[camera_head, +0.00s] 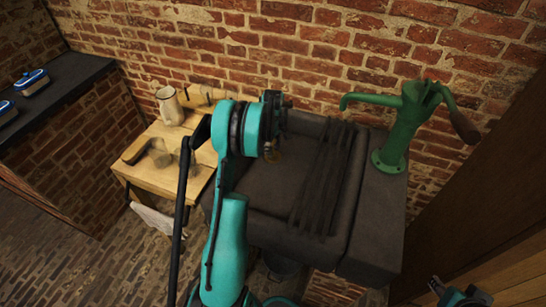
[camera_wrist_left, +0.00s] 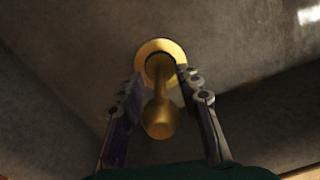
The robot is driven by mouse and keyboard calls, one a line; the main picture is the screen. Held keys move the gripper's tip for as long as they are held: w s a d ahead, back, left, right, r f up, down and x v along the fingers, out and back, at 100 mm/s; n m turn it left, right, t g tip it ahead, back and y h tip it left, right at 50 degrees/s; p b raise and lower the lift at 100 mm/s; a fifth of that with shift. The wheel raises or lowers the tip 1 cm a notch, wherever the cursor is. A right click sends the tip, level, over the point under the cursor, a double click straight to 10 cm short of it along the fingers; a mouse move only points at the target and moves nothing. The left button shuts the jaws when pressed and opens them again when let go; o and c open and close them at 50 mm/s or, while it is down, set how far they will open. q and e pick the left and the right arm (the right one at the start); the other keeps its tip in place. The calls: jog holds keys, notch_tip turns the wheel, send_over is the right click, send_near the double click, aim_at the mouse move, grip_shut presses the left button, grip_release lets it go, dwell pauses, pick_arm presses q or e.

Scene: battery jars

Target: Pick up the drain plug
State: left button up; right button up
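The brass drain plug (camera_wrist_left: 158,118), with a round knob on a stem, shows in the left wrist view. It stands at a brass drain ring (camera_wrist_left: 172,47) in the dark stone sink (camera_head: 262,190). Whether it is fully seated cannot be told. My left gripper (camera_wrist_left: 159,80) is open, its fingers on either side of the plug with gaps visible. In the head view my teal left arm reaches over the sink and hides most of this gripper; a small brassy patch shows beside it. My right gripper (camera_head: 440,287) is partly seen at the bottom right; its opening is unclear.
A green hand pump (camera_head: 403,125) stands at the sink's right, its spout over the basin. Dark bars (camera_head: 327,175) lie across the sink's right part. A wooden table (camera_head: 150,178) at left holds a white jug (camera_head: 169,106) and smaller items. A brick wall stands behind.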

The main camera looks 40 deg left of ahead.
pick_arm(q)
jog(key=shift+r, duration=0.1)
jog(key=shift+c, duration=0.9)
grip_shut()
jog(key=shift+r, duration=0.15)
